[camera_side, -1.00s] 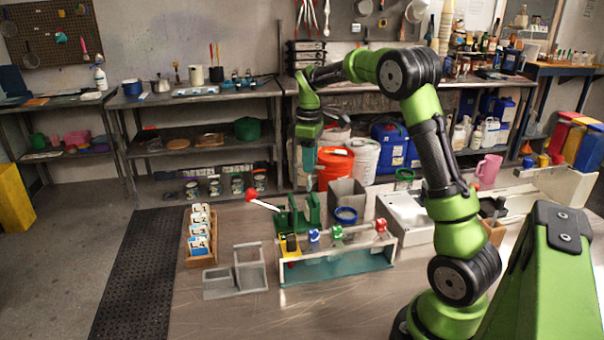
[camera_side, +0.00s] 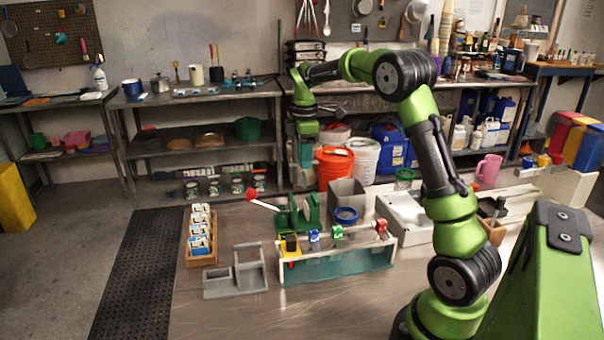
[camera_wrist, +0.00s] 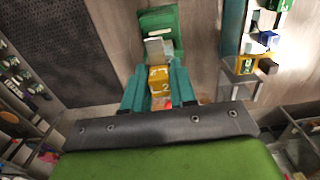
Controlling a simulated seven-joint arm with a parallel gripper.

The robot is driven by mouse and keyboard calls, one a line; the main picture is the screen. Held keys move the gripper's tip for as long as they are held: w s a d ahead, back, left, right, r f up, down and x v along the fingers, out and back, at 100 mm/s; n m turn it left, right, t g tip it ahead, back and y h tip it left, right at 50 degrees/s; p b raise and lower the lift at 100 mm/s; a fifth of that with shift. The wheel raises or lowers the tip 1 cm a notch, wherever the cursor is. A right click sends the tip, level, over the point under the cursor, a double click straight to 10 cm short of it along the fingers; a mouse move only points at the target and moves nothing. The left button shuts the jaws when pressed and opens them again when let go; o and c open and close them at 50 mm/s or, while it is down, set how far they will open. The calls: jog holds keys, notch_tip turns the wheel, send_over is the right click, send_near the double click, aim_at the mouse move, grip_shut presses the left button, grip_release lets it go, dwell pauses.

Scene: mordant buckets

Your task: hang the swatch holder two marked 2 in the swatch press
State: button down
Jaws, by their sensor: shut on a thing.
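The yellow swatch holder two (camera_wrist: 159,78), marked 2, is between the teal fingers of my gripper (camera_wrist: 160,88) in the wrist view. The gripper is shut on it, and a pale grey plate (camera_wrist: 158,47) shows just beyond the holder. The green swatch press (camera_side: 303,212) stands on the bench, with a red-tipped lever out to its left. Green press parts also show in the wrist view (camera_wrist: 158,20), beyond the holder. In the side view my gripper (camera_side: 304,158) is above the press and apart from it; the holder is too small to make out there.
A rack (camera_side: 335,262) with several coloured holders stands in front of the press. A grey stepped stand (camera_side: 236,281) and a wooden box of cards (camera_side: 200,258) are to its left. A grey bin (camera_side: 346,192) and a blue round container (camera_side: 345,215) stand close right of the press.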

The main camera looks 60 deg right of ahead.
jog(key=shift+f, duration=5.05)
jog(key=c, duration=0.8)
grip_release()
notch_tip(320, 180, up, 17)
jog(key=shift+f, duration=0.1)
